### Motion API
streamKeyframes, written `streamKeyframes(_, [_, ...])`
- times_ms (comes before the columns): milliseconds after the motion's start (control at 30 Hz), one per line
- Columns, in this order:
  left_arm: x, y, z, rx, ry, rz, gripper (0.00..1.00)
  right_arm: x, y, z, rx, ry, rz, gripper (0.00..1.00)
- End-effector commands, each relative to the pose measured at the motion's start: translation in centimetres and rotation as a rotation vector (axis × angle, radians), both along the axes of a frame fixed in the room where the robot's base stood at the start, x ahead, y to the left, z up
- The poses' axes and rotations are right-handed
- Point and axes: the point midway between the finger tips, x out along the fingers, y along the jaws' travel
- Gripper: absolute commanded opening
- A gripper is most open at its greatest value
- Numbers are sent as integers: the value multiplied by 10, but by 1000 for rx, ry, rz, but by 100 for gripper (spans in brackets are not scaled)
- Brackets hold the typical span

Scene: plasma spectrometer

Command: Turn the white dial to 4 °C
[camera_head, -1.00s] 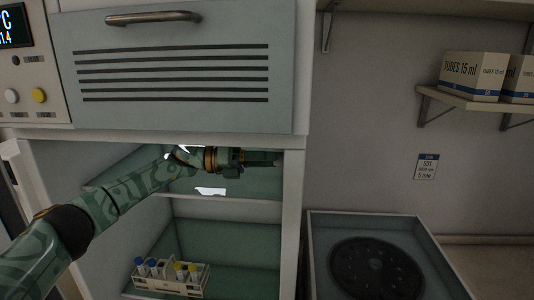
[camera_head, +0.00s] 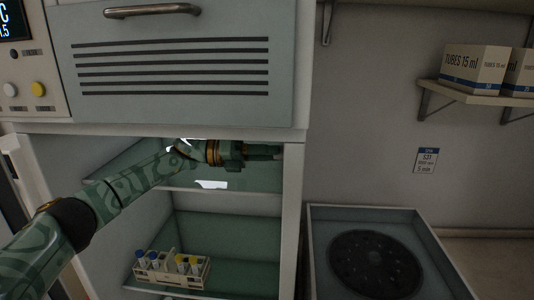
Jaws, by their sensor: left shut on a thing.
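My left gripper (camera_head: 272,152) reaches into the upper compartment of the open cabinet (camera_head: 293,215), its fingers at the right inner wall. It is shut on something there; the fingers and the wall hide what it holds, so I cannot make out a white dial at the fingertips. A display (camera_head: 14,20) at the top left corner, cut by the frame edge, shows "C" and digits ending in ".5". Below it on the panel are a round white knob or button (camera_head: 10,90) and a yellow one (camera_head: 38,89). My right gripper is not in view.
A tube rack (camera_head: 170,275) with blue and yellow caps stands in the lower compartment. A vented drawer front with a handle (camera_head: 152,11) is above the opening. An open centrifuge (camera_head: 375,265) stands at the right. Boxes (camera_head: 473,68) sit on a wall shelf.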

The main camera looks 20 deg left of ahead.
Motion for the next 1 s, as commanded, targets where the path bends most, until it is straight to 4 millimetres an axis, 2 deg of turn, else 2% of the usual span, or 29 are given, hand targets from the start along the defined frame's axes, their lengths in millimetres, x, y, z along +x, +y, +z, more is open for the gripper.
streamKeyframes(600, [0, 0, 3, -116, 400, 1, 7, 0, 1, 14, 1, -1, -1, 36])
streamKeyframes(1000, [0, 0, 2, -141, 488, 2, 7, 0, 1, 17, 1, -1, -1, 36])
